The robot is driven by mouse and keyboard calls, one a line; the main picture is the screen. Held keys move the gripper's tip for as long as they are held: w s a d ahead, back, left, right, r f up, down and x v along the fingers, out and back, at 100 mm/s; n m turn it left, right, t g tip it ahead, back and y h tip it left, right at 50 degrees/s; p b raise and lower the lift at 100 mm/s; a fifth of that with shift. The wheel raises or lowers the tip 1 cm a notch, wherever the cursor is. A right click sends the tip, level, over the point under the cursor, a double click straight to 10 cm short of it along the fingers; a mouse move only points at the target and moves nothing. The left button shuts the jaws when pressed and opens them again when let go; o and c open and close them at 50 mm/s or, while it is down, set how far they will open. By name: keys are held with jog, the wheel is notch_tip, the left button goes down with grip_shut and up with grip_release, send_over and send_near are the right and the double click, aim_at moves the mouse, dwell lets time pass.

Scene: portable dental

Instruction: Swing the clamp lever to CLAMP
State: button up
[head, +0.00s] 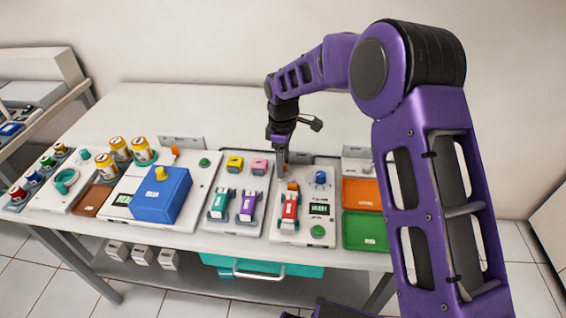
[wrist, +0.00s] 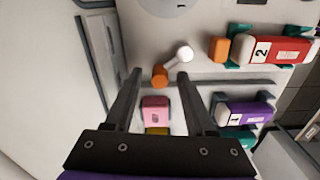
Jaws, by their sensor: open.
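The clamp lever (wrist: 172,64) shows in the wrist view as a short white arm with a round white end and an orange knob. My gripper (wrist: 159,74) is open, and the orange knob lies between its fingertips with a gap on each side. In the head view my gripper (head: 281,162) reaches down at the back left corner of the white panel (head: 283,232) and hides most of the lever. A red cartridge marked 2 (wrist: 273,50) lies beside an orange block (wrist: 219,49) on the same panel. I cannot read any CLAMP marking.
A blue knob (head: 320,177), a display and a green button (head: 318,231) are on the same panel. Pink (wrist: 155,108) and yellow blocks and a purple cartridge (wrist: 244,112) lie on the neighbouring panel. Orange and green trays (head: 366,231) stand to the right. The table's back is mostly clear.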

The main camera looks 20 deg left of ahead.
grip_shut()
jog(key=shift+d, duration=0.15)
dwell(0.4)
jog(key=m, duration=0.2)
jog(key=w+d+m, duration=0.1)
jog(key=m, duration=0.3)
jog(key=d+m, duration=0.1)
jog(key=shift+w+d+m, duration=0.15)
jog(key=shift+m, duration=0.25)
jog(key=m, duration=0.1)
jog(key=d+m, duration=0.1)
jog(key=m, duration=0.2)
jog(key=shift+d+f+m+p, duration=0.1)
jog(key=shift+d+m+p, duration=0.2)
jog(key=shift+d, duration=0.05)
jog(key=shift+s+d+m, duration=0.2)
jog(key=shift+m, duration=0.5)
jog(key=shift+f, duration=0.1)
